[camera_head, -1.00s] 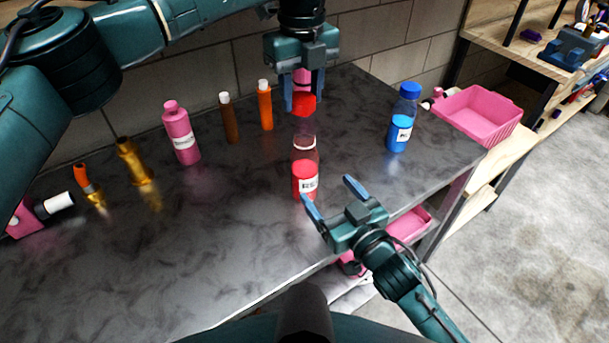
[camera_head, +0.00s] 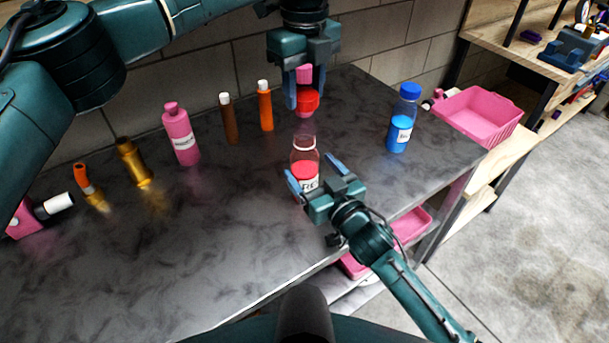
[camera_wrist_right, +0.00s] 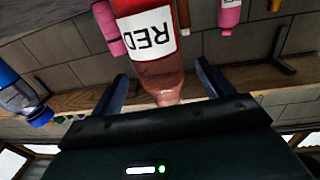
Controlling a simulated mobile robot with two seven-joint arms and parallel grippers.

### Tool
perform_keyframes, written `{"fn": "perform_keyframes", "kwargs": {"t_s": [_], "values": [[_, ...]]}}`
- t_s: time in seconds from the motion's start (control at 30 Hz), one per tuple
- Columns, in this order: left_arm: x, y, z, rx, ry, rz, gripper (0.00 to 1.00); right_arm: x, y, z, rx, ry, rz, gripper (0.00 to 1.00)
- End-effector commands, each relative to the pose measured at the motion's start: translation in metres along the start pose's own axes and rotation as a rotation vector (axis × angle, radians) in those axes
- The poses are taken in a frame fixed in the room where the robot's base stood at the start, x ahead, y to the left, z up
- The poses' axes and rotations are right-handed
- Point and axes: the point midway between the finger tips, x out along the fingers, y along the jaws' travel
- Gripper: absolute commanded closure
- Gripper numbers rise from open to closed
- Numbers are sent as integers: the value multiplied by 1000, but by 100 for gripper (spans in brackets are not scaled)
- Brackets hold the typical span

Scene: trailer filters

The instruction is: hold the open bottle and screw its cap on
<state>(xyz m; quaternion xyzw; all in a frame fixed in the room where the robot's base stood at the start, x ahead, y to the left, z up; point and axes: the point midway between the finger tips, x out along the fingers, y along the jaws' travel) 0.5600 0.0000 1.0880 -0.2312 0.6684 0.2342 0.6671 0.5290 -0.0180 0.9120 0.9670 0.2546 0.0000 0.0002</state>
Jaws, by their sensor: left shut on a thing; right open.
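The open red bottle (camera_head: 305,172), labelled RED, stands upright on the dark bench. Its clear neck is bare at the top. My left gripper (camera_head: 305,96) is shut on the red cap (camera_head: 308,101) and holds it above and behind the bottle, apart from it. My right gripper (camera_head: 315,175) is open at the near side of the bottle, with one finger to each side. In the right wrist view, the bottle (camera_wrist_right: 155,70) appears upside down between the open fingers (camera_wrist_right: 162,88). Contact cannot be made out.
A blue bottle (camera_head: 401,120) stands to the right. A pink bin (camera_head: 478,116) is beyond the right edge. The front bench is clear.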

Motion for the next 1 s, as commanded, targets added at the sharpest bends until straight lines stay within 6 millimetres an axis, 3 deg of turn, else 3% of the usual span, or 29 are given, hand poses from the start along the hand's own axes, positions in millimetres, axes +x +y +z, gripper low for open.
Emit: {"fn": "perform_keyframes", "kwargs": {"t_s": [0.2,0.4,0.77,1.0], "values": [[0,0,0,0,0,0,78,38,0,0,1,1,-1,21],[0,0,0,1,0,0,78,54,0,0,1,0,-1,21],[0,0,0,1,0,0,78,56,0,0,1,0,-1,22],[0,0,0,1,0,0,78,56,0,0,1,-1,-1,41]]}}
